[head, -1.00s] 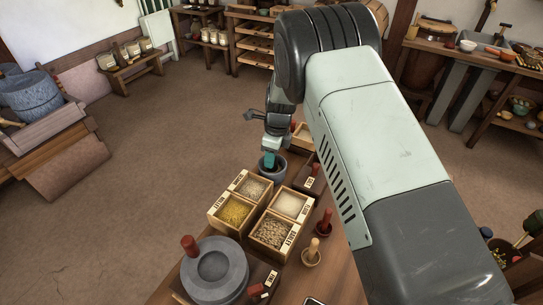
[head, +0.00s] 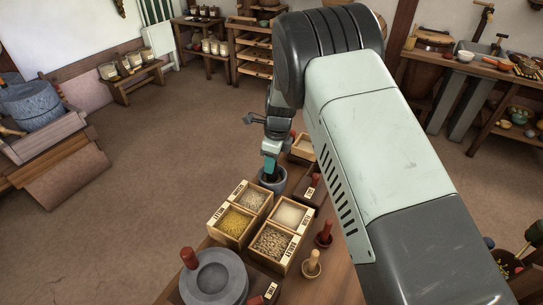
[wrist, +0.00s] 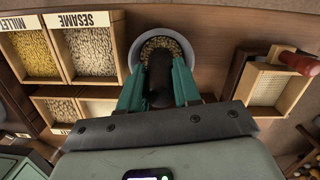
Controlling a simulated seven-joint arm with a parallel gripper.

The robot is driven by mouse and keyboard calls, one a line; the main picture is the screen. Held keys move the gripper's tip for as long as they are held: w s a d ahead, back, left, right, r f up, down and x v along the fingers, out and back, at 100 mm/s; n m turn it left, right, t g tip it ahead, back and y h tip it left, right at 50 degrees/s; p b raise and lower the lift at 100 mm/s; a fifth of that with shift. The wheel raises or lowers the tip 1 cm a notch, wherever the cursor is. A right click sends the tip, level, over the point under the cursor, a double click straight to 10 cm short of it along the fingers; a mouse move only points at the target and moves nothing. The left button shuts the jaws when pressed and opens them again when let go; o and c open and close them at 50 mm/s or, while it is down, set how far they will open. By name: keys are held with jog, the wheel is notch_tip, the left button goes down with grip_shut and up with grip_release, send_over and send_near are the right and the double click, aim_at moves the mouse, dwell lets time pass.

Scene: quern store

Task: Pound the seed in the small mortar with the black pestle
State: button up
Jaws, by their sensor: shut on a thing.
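My gripper (head: 271,157) points down over the small grey mortar (head: 272,182) on the bench. In the wrist view its green fingers (wrist: 159,88) are shut on the black pestle (wrist: 160,82), one on each side. The pestle reaches over the mortar's round opening (wrist: 138,45), and its lower end covers part of the view inside. Tan seed (wrist: 163,43) shows in the mortar around the pestle's end. I cannot tell whether the pestle touches the seed. In the head view the pestle is mostly hidden by my fingers.
Beside the mortar stand open grain boxes, labelled sesame (wrist: 92,50) and millet (wrist: 33,52) among others. A stone quern (head: 214,278) is at the front. A framed tray (wrist: 268,88) lies right in the wrist view.

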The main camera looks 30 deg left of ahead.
jog(key=shift+f, duration=1.05)
jog(key=shift+f, duration=0.25)
jog(key=shift+r, duration=0.1)
jog(key=shift+r, duration=2.35)
jog(key=shift+f, duration=2.2)
jog(key=shift+f, duration=0.2)
jog(key=shift+r, duration=2.4)
